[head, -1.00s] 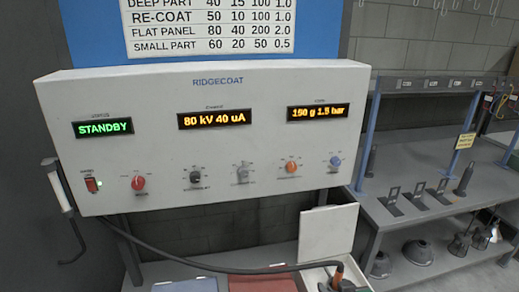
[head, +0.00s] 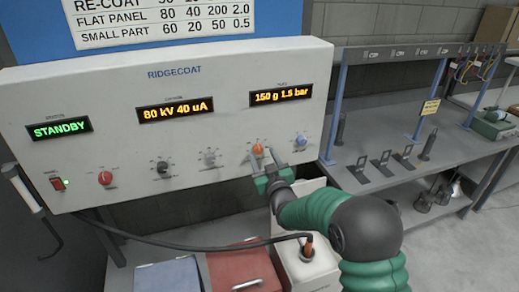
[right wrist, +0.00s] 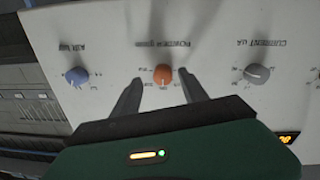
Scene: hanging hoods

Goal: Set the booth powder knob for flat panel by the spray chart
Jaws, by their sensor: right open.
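The spray chart (head: 165,22) hangs above the grey RIDGECOAT panel (head: 110,100). Its flat panel row reads 80, 40, 200, 2.0. The right display (head: 281,95) reads 150 g 1.5 bar; the middle display (head: 176,109) reads 80 kV 40 uA. The orange powder knob (head: 258,149) is on the panel's lower right. My right gripper (head: 263,162) is open in front of it. In the right wrist view, upside down, the orange knob (right wrist: 162,76) lies between the two spread fingers; I cannot tell whether they touch it. My left gripper is out of view.
The blue knob (head: 300,140) is right of the powder knob, the grey current knob (head: 210,157) left of it. A status display (head: 59,129) reads STANDBY. A hose (head: 180,242) runs below the panel to a pale box (head: 310,268). A grey bench (head: 380,128) stands right.

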